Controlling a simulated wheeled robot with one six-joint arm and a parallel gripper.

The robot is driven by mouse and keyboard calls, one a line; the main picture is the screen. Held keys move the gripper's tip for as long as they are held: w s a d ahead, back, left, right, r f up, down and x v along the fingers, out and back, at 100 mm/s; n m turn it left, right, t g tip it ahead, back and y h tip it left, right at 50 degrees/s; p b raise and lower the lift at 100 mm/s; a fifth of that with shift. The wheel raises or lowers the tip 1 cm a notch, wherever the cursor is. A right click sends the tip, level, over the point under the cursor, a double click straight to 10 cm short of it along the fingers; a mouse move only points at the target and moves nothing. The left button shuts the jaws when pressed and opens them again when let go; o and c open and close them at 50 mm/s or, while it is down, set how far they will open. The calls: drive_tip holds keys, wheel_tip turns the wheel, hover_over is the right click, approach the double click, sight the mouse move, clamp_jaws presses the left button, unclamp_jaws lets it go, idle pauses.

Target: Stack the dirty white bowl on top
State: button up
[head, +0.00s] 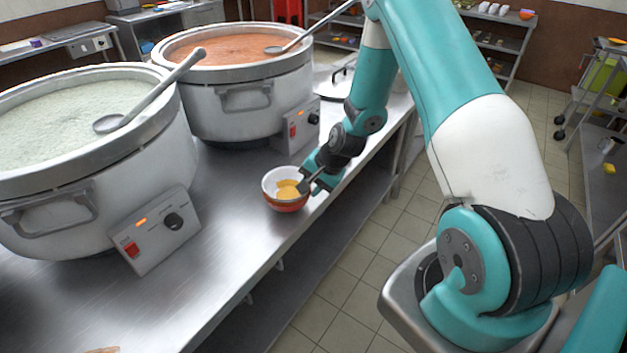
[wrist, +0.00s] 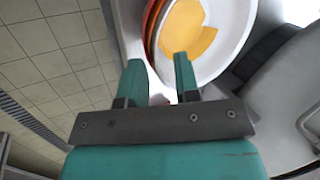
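The white bowl (head: 270,182) has a yellow-orange residue inside and sits nested on top of red and orange bowls (head: 287,207) on the steel counter. In the wrist view the white bowl (wrist: 236,50) fills the top right, with the orange and red rims (wrist: 149,28) along its left side. My gripper (head: 306,186) is at the right side of the stack. In the wrist view its two fingers (wrist: 157,62) are apart, with the near rim of the bowls between or just beyond them. Whether a finger touches the rim is unclear.
Two large stockpots stand on the steel counter (head: 235,215): one with pale congee (head: 95,165) at left, one with orange contents (head: 235,100) behind. Ladles rest across both. A lid (head: 338,84) lies beyond. The counter's edge runs close to the bowls; tiled floor (head: 340,270) lies right.

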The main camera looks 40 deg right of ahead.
drive_tip(key=b+v, duration=0.2)
drive_tip(key=v, duration=1)
drive_tip(key=s+a+r+n+g+y, duration=0.1)
drive_tip(key=s+a+r+n, duration=0.1)
drive_tip(key=a+r+n, duration=0.4)
drive_tip(key=s+a+r+n+g, duration=0.1)
drive_tip(key=s+a+r+n, duration=0.2)
drive_tip(key=a, duration=0.6)
drive_tip(key=s+a+r+n+g, duration=0.1)
drive_tip(key=s+a+r+n, duration=0.3)
drive_tip(key=s, duration=0.4)
drive_tip(key=s+a+r+n+g, duration=0.1)
drive_tip(key=s+a+r+n, duration=0.2)
drive_tip(key=s+a+n, duration=0.3)
drive_tip(key=shift+s+r+g, duration=0.3)
drive_tip(key=shift+s+r, duration=0.1)
drive_tip(key=shift+s, duration=0.65)
